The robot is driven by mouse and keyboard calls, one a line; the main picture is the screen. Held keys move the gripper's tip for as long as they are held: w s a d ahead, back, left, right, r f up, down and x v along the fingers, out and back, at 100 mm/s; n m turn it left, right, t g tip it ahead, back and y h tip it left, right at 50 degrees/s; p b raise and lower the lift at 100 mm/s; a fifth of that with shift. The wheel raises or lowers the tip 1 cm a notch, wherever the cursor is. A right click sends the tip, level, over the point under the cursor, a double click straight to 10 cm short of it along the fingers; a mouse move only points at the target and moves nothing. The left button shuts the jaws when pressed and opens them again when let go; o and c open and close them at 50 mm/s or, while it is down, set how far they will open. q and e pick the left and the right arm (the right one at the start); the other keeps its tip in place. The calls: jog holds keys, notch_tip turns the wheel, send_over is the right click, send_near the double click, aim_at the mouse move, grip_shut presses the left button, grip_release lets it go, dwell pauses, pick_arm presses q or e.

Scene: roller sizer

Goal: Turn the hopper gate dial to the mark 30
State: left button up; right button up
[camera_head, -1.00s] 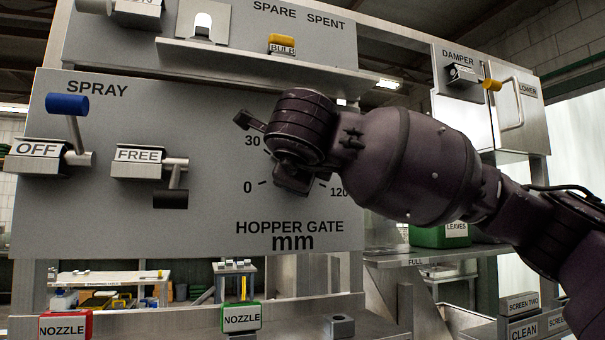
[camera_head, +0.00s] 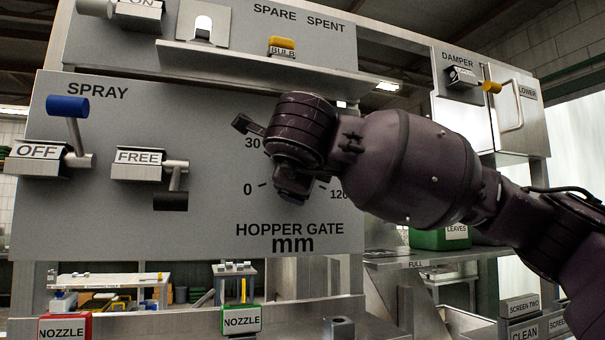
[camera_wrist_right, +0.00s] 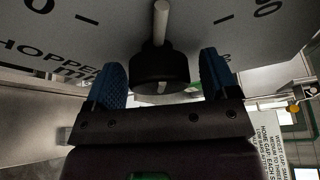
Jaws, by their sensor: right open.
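The hopper gate dial is a dark round knob (camera_wrist_right: 160,68) with a pale mark on its front edge. In the right wrist view it sits between the two blue-padded fingers of my right gripper (camera_wrist_right: 163,82), with a visible gap on each side. A pale rod (camera_wrist_right: 161,22) runs from the knob toward the top of that view. In the head view my right gripper (camera_head: 292,186) is in front of the dial and hides it. The scale marks 30 (camera_head: 252,142), 0 (camera_head: 247,189) and 120 (camera_head: 338,195) show around it. My left gripper is out of view.
The spray lever (camera_head: 70,130) and FREE handle (camera_head: 172,180) stick out left of the dial. A shelf (camera_head: 260,66) juts out above it. Below are a red nozzle box (camera_head: 65,326) and a green nozzle box (camera_head: 241,319). The panel between is clear.

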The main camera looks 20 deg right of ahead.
jog(key=shift+s, duration=0.1)
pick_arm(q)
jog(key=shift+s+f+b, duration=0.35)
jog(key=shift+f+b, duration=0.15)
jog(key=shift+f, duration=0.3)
pick_arm(e)
jog(key=v, duration=1)
jog(key=shift+s, duration=0.25)
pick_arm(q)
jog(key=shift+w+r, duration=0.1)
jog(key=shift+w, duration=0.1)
pick_arm(e)
jog(key=shift+a+r, duration=0.1)
jog(key=shift+a, duration=0.05)
